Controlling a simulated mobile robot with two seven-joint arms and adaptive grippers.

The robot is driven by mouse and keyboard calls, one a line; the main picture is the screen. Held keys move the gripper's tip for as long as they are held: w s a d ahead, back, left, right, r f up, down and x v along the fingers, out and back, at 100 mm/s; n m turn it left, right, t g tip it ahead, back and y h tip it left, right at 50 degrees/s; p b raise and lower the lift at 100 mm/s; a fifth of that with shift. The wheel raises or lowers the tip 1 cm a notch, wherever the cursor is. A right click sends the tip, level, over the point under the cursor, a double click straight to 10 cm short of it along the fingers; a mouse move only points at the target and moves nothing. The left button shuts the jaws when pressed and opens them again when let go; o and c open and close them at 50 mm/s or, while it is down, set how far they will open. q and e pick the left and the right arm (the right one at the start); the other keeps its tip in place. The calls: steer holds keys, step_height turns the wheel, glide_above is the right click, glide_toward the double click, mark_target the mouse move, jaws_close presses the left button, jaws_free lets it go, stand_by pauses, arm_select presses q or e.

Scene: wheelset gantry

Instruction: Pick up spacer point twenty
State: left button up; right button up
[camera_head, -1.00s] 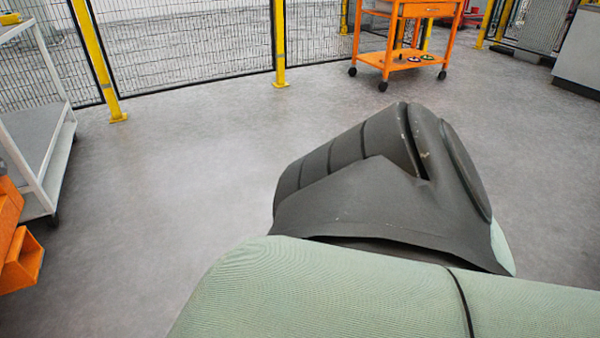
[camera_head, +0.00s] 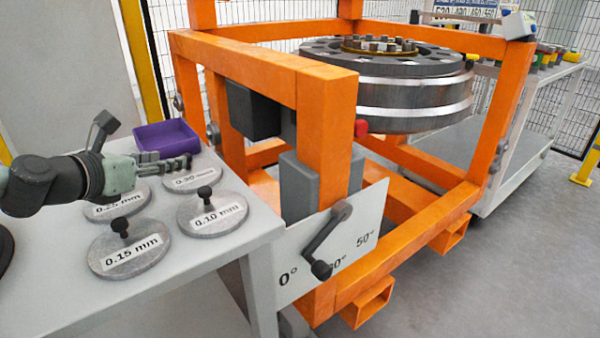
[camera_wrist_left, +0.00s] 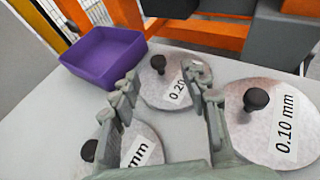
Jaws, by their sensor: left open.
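The spacer 0.20 mm (camera_head: 210,176) is a grey disc with a black knob, lying flat on the grey table. Its label reads 0.20 in the left wrist view (camera_wrist_left: 150,92), where its knob shows between and beyond my fingers. My left gripper (camera_head: 187,163) is open and empty, reaching in from the left just above this disc and partly hiding its label and knob in the head view. In the left wrist view the fingers (camera_wrist_left: 165,82) stand apart on both sides. I see no contact with the knob. My right gripper is not in view.
Similar knobbed discs lie close by: 0.10 mm (camera_head: 208,212), 0.15 mm (camera_head: 128,262) and 0.25 mm (camera_head: 118,205). A purple bin (camera_head: 165,138) stands behind the spacers. The orange gantry frame (camera_head: 325,120), with a large metal wheel (camera_head: 415,95), is right of the table.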

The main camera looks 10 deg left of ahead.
mark_target(185, 155)
arm_select(q)
steer(key=shift+f, duration=0.1)
steer(key=shift+w+f, duration=0.2)
steer(key=shift+w, duration=0.1)
steer(key=shift+b+x, duration=0.3)
steer(key=shift+x, duration=0.55)
steer(key=x, duration=0.4)
steer(key=shift+a+b, duration=0.2)
steer(key=shift+b, duration=0.2)
steer(key=shift+w+d+f, duration=0.1)
steer(key=shift+w, duration=0.55)
jaws_close()
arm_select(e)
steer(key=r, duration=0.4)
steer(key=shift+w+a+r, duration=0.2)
